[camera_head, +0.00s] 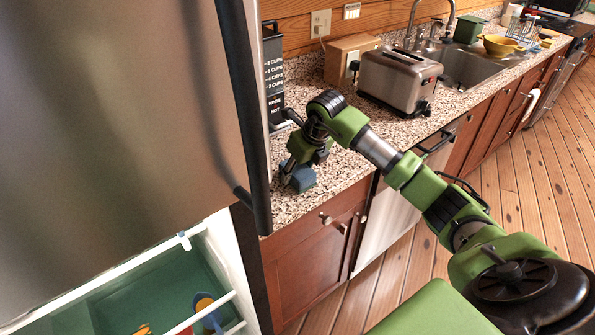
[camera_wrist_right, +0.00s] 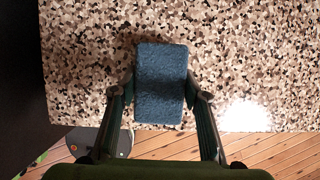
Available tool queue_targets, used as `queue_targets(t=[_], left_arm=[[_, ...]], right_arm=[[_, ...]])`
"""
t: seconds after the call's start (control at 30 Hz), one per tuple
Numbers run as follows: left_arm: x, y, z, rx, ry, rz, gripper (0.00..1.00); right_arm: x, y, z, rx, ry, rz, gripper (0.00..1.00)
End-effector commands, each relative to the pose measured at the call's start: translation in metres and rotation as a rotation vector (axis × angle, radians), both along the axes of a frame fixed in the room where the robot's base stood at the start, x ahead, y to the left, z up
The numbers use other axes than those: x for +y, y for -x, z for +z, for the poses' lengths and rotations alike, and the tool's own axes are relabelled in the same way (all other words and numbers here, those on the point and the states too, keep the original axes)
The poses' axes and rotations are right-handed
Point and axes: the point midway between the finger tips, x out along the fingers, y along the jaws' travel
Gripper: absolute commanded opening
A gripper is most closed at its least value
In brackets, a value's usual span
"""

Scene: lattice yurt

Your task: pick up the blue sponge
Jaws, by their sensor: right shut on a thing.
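The blue sponge (camera_wrist_right: 160,90) is a rough dark-blue block between the two fingertips in the right wrist view. In the head view the sponge (camera_head: 301,179) shows at the near left end of the speckled countertop (camera_head: 345,165). My right gripper (camera_head: 293,174) reaches down over the counter beside the fridge. It is shut on the sponge, with a fingertip against each side in the wrist view (camera_wrist_right: 163,92). I cannot tell whether the sponge touches the counter. My left gripper is not in view.
A steel fridge door (camera_head: 110,110) with a dark handle stands close on the left. A black coffee maker (camera_head: 273,75) is behind the gripper. A toaster (camera_head: 398,78) and sink (camera_head: 478,66) are farther right. An open drawer (camera_head: 110,285) is at lower left.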

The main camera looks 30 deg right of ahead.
Motion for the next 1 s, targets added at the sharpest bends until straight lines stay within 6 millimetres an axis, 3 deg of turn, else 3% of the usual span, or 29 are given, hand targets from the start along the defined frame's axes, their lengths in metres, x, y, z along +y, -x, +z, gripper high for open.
queue_targets(t=[0.2,0.43,0.7,1.0], left_arm=[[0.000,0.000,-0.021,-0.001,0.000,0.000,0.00],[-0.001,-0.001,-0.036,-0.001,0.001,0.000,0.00],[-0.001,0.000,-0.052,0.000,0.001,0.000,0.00],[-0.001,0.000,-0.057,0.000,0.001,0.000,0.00]], right_arm=[[-0.001,0.001,0.035,-0.009,0.004,0.000,0.24],[0.013,0.050,0.092,-0.008,0.006,0.001,0.24],[0.030,0.106,0.116,-0.005,0.004,0.000,0.24],[0.038,0.133,0.130,-0.001,0.001,0.000,0.24]])
